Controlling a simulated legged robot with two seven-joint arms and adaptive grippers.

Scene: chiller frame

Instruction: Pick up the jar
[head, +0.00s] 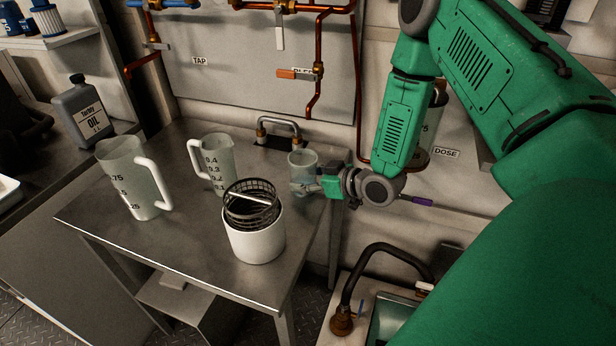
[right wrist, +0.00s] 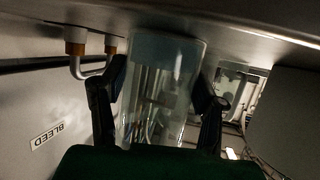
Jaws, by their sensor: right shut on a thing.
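The clear jar (head: 302,160) has a pale bluish band at its top end in the head view. It is at the back right corner of the steel table (head: 180,245). My right gripper (head: 313,185) reaches it from the right and is shut on it. In the right wrist view the see-through jar (right wrist: 158,100) sits between the two dark fingers of the gripper (right wrist: 160,92), one on each side. I cannot tell whether its base touches the table. My left gripper is not in view.
A large measuring jug (head: 125,180), a smaller jug (head: 217,165) and a white pot (head: 256,243) with a dark mesh basket (head: 250,203) stand on the table. A metal pipe loop (head: 280,125) is behind the jar. A sink (head: 395,325) lies at lower right.

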